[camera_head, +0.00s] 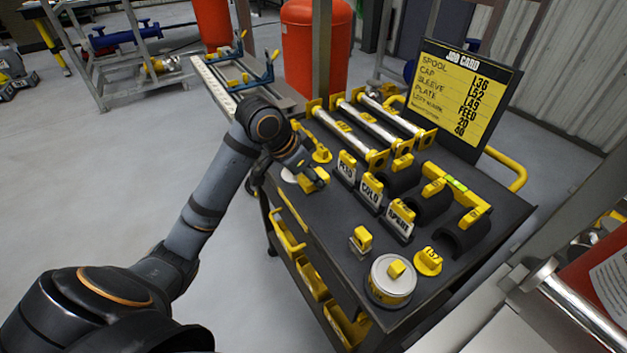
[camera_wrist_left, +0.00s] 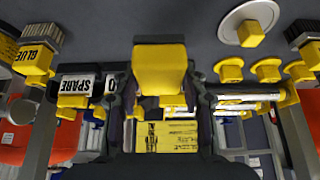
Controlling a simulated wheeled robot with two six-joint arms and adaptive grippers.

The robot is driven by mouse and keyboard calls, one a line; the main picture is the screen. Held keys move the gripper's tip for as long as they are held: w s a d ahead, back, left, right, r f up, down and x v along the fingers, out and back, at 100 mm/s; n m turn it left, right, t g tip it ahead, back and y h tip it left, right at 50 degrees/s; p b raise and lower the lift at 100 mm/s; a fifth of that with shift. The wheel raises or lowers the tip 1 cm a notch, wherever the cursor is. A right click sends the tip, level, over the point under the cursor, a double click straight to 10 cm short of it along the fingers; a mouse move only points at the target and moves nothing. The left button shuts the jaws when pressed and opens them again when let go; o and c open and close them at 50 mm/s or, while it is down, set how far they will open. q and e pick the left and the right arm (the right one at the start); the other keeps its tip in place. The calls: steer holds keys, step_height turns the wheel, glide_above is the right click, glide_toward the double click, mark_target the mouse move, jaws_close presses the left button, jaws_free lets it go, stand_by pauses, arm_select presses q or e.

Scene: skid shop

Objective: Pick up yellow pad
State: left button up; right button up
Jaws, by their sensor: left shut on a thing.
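The yellow pad (camera_head: 315,184) is a small yellow block near the left edge of the dark cart top in the head view. My left gripper (camera_head: 308,176) reaches it from the left and is shut on it. In the left wrist view the yellow pad (camera_wrist_left: 160,68) sits between the two dark fingers of my left gripper (camera_wrist_left: 160,95). The gripper partly covers the pad in the head view, and I cannot tell whether the pad touches the cart top. My right gripper is not in view.
Upright labelled blocks (camera_head: 370,191) stand close right of the gripper. Silver rollers (camera_head: 370,123) lie at the back. A round white-topped tin (camera_head: 392,276) stands at the cart's front. The black job card (camera_head: 462,95) rises behind. Dark cart top (camera_head: 325,222) is bare in front.

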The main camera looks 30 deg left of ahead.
arm_select(q)
steer(key=s+d+r+p, duration=0.4)
steer(key=s+d+r, duration=0.1)
steer(key=s, duration=0.4)
steer(key=shift+s+d+r, duration=0.2)
steer(key=shift+s+r, duration=0.15)
steer(key=shift+r, duration=0.45)
steer(key=o, duration=0.5)
steer(key=c, duration=0.4)
steer(key=f+m, duration=0.1)
steer(key=f+m+g+h, duration=0.1)
steer(key=m, duration=0.1)
steer(key=m+h, duration=0.1)
steer(key=m, duration=0.1)
steer(key=shift+w+d+f+g, duration=0.25)
steer(key=shift+w+f+g, duration=0.05)
steer(key=shift+f+g, duration=0.1)
